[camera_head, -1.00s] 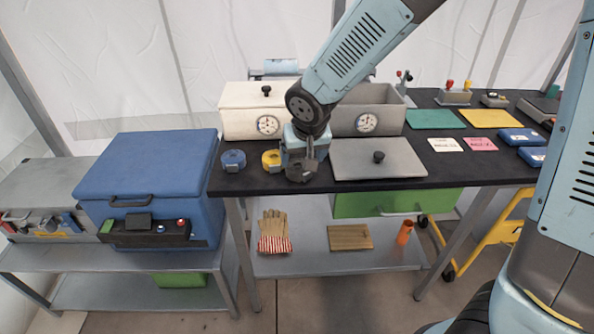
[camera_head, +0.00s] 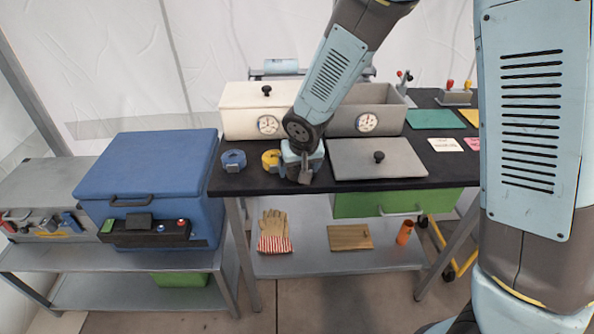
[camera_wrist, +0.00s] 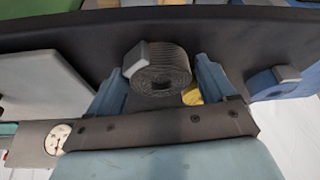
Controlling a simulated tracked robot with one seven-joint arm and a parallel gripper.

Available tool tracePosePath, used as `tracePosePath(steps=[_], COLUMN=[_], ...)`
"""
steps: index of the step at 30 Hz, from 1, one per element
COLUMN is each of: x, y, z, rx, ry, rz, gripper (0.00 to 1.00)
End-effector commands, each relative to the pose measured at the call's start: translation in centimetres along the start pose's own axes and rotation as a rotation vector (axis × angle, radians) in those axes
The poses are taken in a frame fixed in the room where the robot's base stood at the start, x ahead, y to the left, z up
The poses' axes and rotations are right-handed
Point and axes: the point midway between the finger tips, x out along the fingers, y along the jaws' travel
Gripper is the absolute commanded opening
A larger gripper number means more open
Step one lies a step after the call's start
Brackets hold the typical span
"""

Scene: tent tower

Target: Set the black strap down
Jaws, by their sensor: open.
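The black strap (camera_wrist: 160,68) is a ribbed roll with a grey buckle at one side, seen in the wrist view. It sits on the black tabletop (camera_wrist: 60,35), between the spread fingers of my gripper (camera_wrist: 158,88). The jaws are open, with a finger on either side of the roll. In the head view my gripper (camera_head: 304,175) is low over the front of the table, between the yellow strap (camera_head: 270,160) and the grey lid (camera_head: 350,160). I cannot make out the black strap there; the gripper hides it.
A blue strap (camera_head: 233,160) lies left of the yellow one. A white box (camera_head: 238,123) and an open grey box (camera_head: 345,122), each with a dial, stand behind. A large blue cooler (camera_head: 150,175) stands left on a lower bench. The tabletop's front edge is close to my gripper.

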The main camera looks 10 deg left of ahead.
Motion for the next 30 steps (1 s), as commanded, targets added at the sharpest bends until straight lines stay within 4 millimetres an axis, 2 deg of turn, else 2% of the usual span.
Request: tracePosePath(steps=[5, 20, 26, 30], x=[-0.03, -0.05, -0.13, -0.86], y=[0.01, 0.01, 0.01, 0.02], z=[-0.02, -0.03, -0.08, -0.46], rx=[0.000, 0.001, 0.001, 0.002], ry=[0.000, 0.001, 0.001, 0.004], rz=[0.000, 0.000, -0.001, -0.002], gripper=[0.82, 0.34, 0.32, 0.32])
